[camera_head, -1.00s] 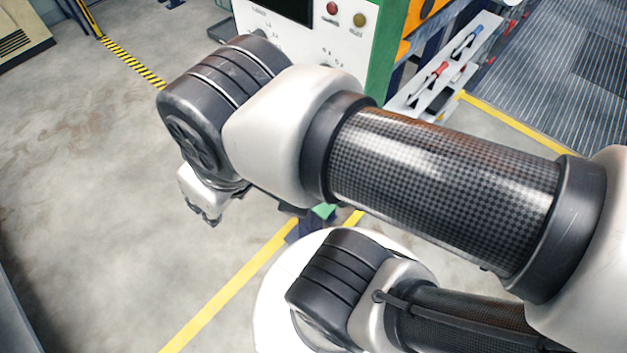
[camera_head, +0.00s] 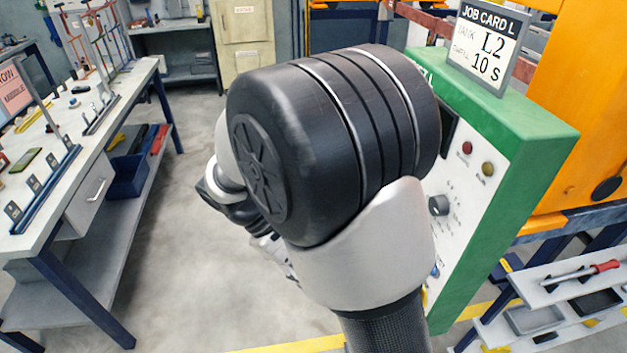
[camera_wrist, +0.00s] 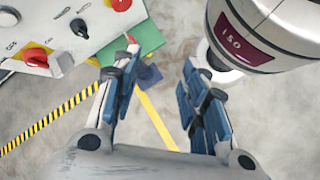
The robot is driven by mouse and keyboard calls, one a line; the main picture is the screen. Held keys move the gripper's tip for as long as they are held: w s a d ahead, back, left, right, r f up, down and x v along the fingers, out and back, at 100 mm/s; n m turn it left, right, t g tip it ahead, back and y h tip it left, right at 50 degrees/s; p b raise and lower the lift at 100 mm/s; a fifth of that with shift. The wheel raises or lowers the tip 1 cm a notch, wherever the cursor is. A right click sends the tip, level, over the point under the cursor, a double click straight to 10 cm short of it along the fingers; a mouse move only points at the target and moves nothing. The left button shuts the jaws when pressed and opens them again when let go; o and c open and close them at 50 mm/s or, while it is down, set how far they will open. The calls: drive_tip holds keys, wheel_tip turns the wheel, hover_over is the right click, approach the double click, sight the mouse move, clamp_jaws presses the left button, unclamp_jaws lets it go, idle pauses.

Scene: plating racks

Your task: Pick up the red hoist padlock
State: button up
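My gripper (camera_wrist: 155,80) is open in the wrist view, its two blue-padded fingers wide apart with nothing between them. In the head view my arm's wrist joint hides most of it. I cannot make out the red hoist padlock for certain. In the wrist view a red part (camera_wrist: 35,56) sits on a yellow plate at the left, on the white control panel (camera_wrist: 75,45), with a small grey piece beside it. It may be a rotary switch or the padlock; I cannot tell. My fingers are to the right of it and apart from it.
The green control cabinet (camera_head: 545,150) stands right of my arm, with a job card (camera_head: 487,45) on top. A workbench (camera_head: 60,235) with small items runs along the left. A tool rack (camera_head: 560,300) is at lower right. Floor between bench and cabinet is clear.

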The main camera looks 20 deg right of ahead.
wheel_tip(320, 180, down, 27)
drive_tip(key=w+d+n+h+b, duration=0.1)
drive_tip(key=d+n+h+b, duration=0.1)
drive_tip(key=n+h, duration=0.8)
drive_tip(key=shift+m+h, duration=0.4)
drive_tip(key=shift+h, duration=0.3)
drive_tip(key=shift+w+f+b+x, duration=0.15)
drive_tip(key=shift+b+x, duration=0.1)
drive_tip(key=shift+x, duration=2.65)
drive_tip(key=shift+w+f+b+x, duration=0.1)
drive_tip(key=shift+w+b+x, duration=0.1)
drive_tip(key=shift+x, duration=2.7)
drive_tip(key=shift+w+f+b+x, duration=0.1)
drive_tip(key=shift+b+x, duration=0.15)
drive_tip(key=shift+x, duration=2.65)
clamp_jaws()
